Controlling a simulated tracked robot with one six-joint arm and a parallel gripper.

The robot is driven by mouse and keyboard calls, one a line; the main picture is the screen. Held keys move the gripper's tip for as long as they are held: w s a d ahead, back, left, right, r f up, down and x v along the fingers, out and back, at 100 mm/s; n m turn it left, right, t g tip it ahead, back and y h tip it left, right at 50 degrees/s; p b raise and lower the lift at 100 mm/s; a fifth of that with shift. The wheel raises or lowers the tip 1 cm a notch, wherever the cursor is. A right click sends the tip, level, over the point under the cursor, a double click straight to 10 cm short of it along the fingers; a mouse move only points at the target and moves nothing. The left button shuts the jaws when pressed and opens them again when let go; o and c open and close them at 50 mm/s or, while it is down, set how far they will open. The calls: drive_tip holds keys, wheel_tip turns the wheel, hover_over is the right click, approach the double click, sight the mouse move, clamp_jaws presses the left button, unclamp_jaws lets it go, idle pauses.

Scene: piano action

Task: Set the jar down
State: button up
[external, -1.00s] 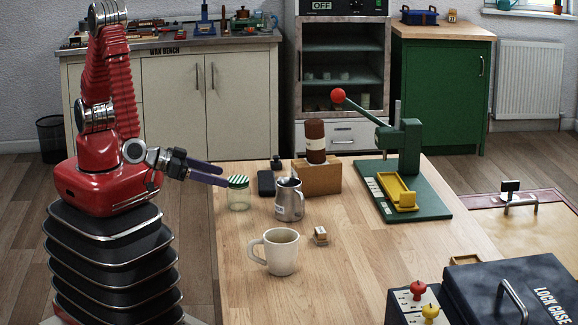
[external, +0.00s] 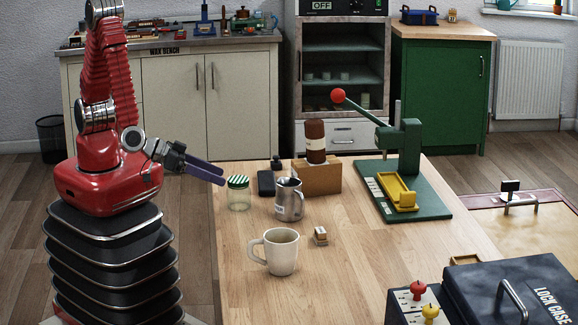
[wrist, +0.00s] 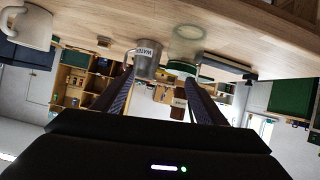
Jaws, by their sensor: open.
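The glass jar (external: 238,193) with a green-and-white striped lid stands upright on the wooden table (external: 340,285), near its left edge. In the wrist view, which is turned over, the clear jar (wrist: 189,38) hangs from the tabletop at the upper middle, its green lid beyond the fingers. My gripper (external: 221,178) is left of the jar at about lid height. Its purple fingers are spread and empty in the wrist view (wrist: 159,76). The fingertips look close to the jar but not around it.
A metal jug (external: 289,200) marked WATER and a white mug (external: 281,251) stand right of the jar. A green press (external: 405,185) is farther right.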

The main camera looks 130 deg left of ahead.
drive_tip(key=s+d+r+m+t+h, duration=0.15)
drive_tip(key=d+r+m+h, duration=0.45)
drive_tip(key=d+r+h, duration=0.6)
drive_tip(key=s+a+r+m+g+y, duration=0.1)
drive_tip(key=s+a, duration=0.3)
drive_tip(key=s, duration=0.7)
drive_tip(key=s+a+r+m+g+y, duration=0.2)
drive_tip(key=s+a+r+m+g, duration=0.1)
drive_tip(key=s, duration=0.8)
drive_tip(key=shift+a+g, duration=0.55)
drive_tip(key=shift+a, duration=0.05)
